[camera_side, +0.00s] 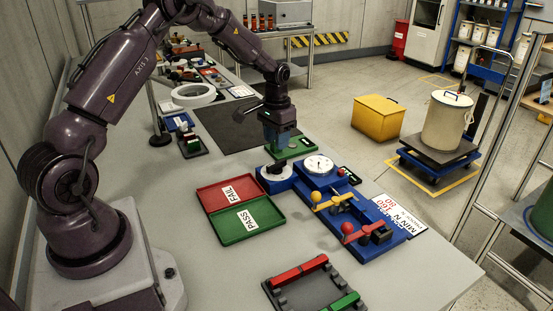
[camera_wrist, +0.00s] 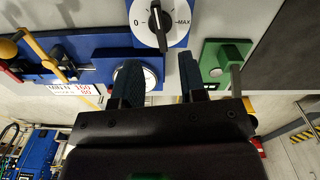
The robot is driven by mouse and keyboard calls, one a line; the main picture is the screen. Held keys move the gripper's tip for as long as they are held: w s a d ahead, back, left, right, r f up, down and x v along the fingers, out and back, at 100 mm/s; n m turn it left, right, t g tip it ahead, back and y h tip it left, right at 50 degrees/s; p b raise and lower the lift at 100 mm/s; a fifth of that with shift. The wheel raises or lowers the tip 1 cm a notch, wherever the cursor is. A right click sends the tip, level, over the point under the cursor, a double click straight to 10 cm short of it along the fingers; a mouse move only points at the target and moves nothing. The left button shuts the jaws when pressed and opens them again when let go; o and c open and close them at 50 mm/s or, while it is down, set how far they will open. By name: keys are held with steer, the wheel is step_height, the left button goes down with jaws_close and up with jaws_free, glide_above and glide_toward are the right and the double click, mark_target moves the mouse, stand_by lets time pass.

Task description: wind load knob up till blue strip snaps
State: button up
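The load knob (camera_wrist: 156,18) is black, on a white dial (camera_wrist: 141,35) marked 0 and MAX, with its white line pointing up in the wrist view. In the side view the knob (camera_side: 274,168) sits at the back left end of the blue test fixture (camera_side: 388,243). My gripper (camera_wrist: 165,68) has its two dark blue fingers apart with nothing seen between them, and the knob lies beyond the fingertips, untouched. In the side view my gripper (camera_side: 281,141) is above and behind the dial, over a green block (camera_side: 296,149). I cannot make out a blue strip against the blue fixture.
A round white gauge (camera_side: 318,164) stands beside the dial. Yellow and red levers (camera_side: 348,231) with ball ends cross the fixture. A red FAIL tray (camera_side: 228,192) and green PASS tray (camera_side: 244,219) lie left. A dark rack (camera_side: 314,288) with red and green strips is in front.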

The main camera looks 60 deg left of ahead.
mark_target(276, 163)
step_height(276, 163, down, 7)
steer(key=shift+f, duration=0.2)
jaws_close()
